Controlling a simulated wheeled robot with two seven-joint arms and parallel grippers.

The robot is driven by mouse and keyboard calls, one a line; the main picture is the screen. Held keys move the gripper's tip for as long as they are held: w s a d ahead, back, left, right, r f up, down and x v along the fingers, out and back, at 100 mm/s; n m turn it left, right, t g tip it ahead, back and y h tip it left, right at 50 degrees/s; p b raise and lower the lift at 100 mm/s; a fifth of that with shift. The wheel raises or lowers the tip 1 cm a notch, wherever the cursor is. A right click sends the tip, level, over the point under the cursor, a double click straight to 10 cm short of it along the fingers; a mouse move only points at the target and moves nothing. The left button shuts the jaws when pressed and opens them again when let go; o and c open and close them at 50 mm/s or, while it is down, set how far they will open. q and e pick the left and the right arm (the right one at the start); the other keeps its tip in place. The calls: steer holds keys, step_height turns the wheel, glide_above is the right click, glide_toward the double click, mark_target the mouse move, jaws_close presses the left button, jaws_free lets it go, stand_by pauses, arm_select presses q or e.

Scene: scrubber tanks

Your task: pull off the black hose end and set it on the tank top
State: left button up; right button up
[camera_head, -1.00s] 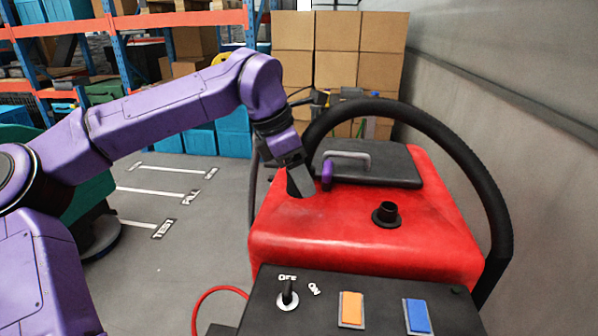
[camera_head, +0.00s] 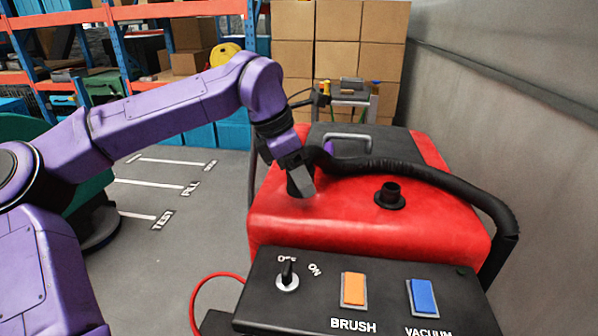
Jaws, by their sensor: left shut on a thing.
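The red tank (camera_head: 340,222) has a black lid (camera_head: 395,143) with a grey handle and a short black upright port (camera_head: 390,195) on its top. The port is open, with nothing on it. The black hose (camera_head: 420,174) runs low across the tank top from my left gripper to the right side, where it bends down. My left gripper (camera_head: 301,184) is over the tank's left part, shut on the hose end, which its fingers mostly hide. I cannot tell whether the hose end touches the tank top. My right gripper is out of view.
A control panel (camera_head: 310,312) with a key switch, an orange button (camera_head: 353,289) and a blue button (camera_head: 422,297) is in front of the tank. A grey wall (camera_head: 520,130) rises close on the right. Stacked cartons (camera_head: 340,45) stand behind.

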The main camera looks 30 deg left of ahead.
mark_target(309, 167)
arm_select(q)
steer(key=shift+f+b, duration=0.9)
steer(key=shift+f, duration=0.55)
steer(key=o, duration=1.5)
steer(key=shift+c, duration=0.2)
steer(key=shift+r, duration=0.1)
step_height(309, 167, up, 8)
steer(key=p, duration=0.7)
steer(key=shift+p, duration=0.35)
